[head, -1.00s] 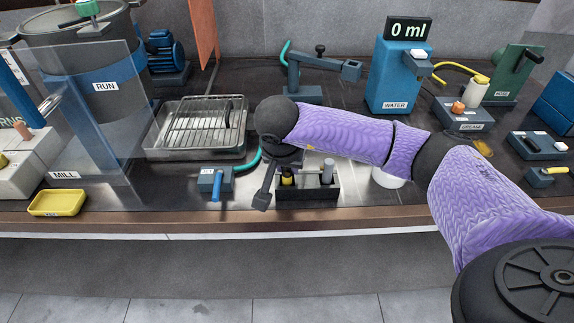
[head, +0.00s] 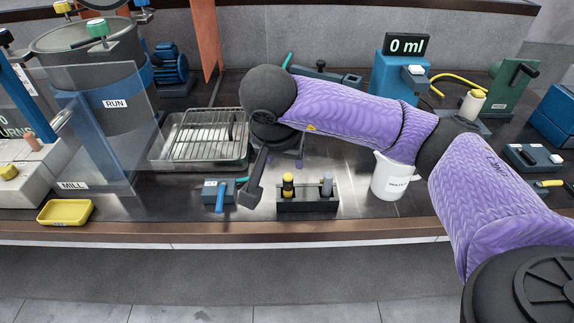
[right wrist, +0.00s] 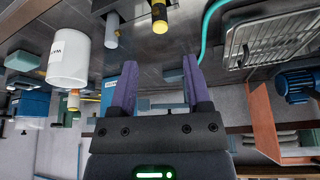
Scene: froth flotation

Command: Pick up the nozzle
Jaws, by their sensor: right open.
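My right gripper (head: 287,160) is over the bench behind the small black holder, mostly hidden by my purple right arm. In the right wrist view its two purple fingers (right wrist: 160,88) are apart, with nothing held between them. The teal hose also shows in the right wrist view (right wrist: 205,32). I cannot tell for certain which piece is the nozzle. My left gripper is not in view.
The black holder (head: 307,205) carries a yellow-and-black piece (head: 288,187) and a grey one (head: 327,186). A white beaker (head: 388,183) stands right of it. A wire-rack tray (head: 190,160), blue-levered box (head: 210,192) and yellow dish (head: 66,212) are left.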

